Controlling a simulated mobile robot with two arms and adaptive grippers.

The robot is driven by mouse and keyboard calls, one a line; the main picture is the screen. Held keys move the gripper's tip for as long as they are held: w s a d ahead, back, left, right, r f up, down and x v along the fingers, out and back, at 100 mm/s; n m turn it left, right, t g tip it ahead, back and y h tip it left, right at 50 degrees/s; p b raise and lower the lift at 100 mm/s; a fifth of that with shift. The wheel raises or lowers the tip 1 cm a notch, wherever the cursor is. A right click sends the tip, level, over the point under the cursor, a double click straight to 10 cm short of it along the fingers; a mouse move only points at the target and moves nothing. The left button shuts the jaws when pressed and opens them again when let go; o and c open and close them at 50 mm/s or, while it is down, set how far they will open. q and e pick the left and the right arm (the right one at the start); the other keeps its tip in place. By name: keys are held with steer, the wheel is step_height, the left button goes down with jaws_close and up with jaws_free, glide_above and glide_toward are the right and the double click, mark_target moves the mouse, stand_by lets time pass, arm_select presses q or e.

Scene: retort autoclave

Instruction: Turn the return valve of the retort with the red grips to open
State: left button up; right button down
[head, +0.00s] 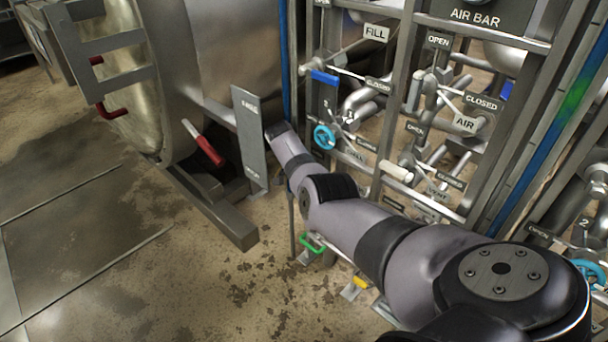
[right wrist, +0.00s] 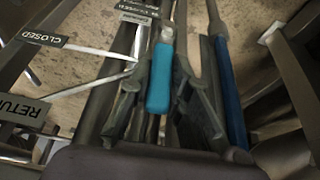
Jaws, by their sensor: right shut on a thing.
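The retort with red grips (head: 188,60) is the large metal vessel at the left of the head view. Its red grips (head: 117,112) show on its front, with a red-handled lever (head: 208,150) lower down. In the right wrist view, a teal valve handle (right wrist: 160,80) stands lengthwise between the fingers of my right gripper (right wrist: 162,92), which is shut on it. A RETURN sign (right wrist: 22,112) and a CLOSED sign (right wrist: 42,38) are to its left. In the head view my right arm reaches up-left; its gripper is hidden beside the upright plate. My left gripper is out of view.
The upright metal plate (head: 249,135) stands beside my right forearm. A pipe rack with a blue lever (head: 324,77), a cyan wheel (head: 324,136) and several signs is behind the arm. A green handle (head: 312,243) sits low. The floor (head: 100,240) at left is open.

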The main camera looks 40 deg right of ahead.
steer(key=shift+w+r, duration=0.1)
steer(key=shift+w, duration=0.05)
steer(key=c, duration=1.6)
jaws_free()
steer(key=shift+o, duration=0.6)
steer(key=v, duration=0.7)
steer(key=shift+a+r, duration=0.1)
steer(key=shift+a, duration=0.05)
